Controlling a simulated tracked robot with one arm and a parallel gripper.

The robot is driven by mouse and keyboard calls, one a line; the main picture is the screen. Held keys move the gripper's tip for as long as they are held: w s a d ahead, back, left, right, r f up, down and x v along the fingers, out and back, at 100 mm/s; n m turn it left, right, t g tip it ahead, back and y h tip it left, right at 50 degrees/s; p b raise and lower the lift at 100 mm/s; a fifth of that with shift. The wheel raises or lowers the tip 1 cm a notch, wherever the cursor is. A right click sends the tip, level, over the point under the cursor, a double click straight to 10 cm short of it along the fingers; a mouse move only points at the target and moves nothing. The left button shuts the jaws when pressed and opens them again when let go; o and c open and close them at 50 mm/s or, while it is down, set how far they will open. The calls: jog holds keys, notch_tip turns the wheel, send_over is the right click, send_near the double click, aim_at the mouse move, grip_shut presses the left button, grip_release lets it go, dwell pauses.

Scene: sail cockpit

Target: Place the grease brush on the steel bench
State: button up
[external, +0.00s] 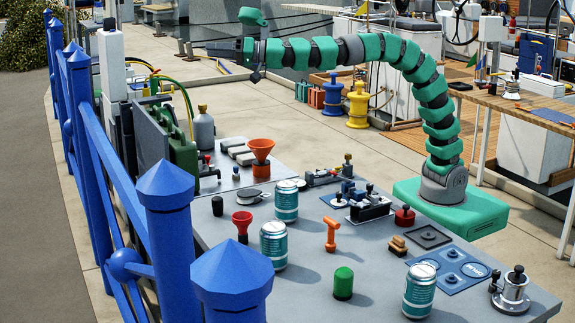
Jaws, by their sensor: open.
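My gripper (212,47) is at the end of my green-sleeved arm, at the upper left of the external view. It is raised well above the bench, open, and nothing shows between its fingers. A grey bench (330,280), which looks like the steel bench, fills the lower middle and carries many items. A small brown and tan object (398,245) lies on it towards the right; it may be the grease brush, but it is too small to tell. My gripper is far from it, up and to the left.
Teal cans (286,201), an orange funnel (261,150), a red funnel (242,222), an orange tool (332,232) and a green cylinder (343,283) stand on the bench. A blue railing (110,165) runs along the left. Bare bench shows near the front.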

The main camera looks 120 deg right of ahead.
jog(key=s+a+r+n+t+y, duration=0.1)
jog(key=s+a+r+n+y, duration=0.4)
jog(key=a, duration=0.4)
jog(key=s+a+r+n+t+y, duration=0.1)
jog(key=s+a+r+n+y, duration=0.3)
jog(key=s+a+r, duration=0.35)
jog(key=s+a+f+n+g, duration=0.2)
jog(key=s+a+g, duration=0.1)
jog(key=s, duration=1.3)
jog(key=shift+a+f, duration=0.2)
jog(key=shift+s, duration=0.1)
notch_tip(320, 180, down, 17)
jog(key=b, duration=1.6)
jog(key=shift+r+b, duration=0.15)
jog(key=shift+b, duration=0.2)
dwell(1.8)
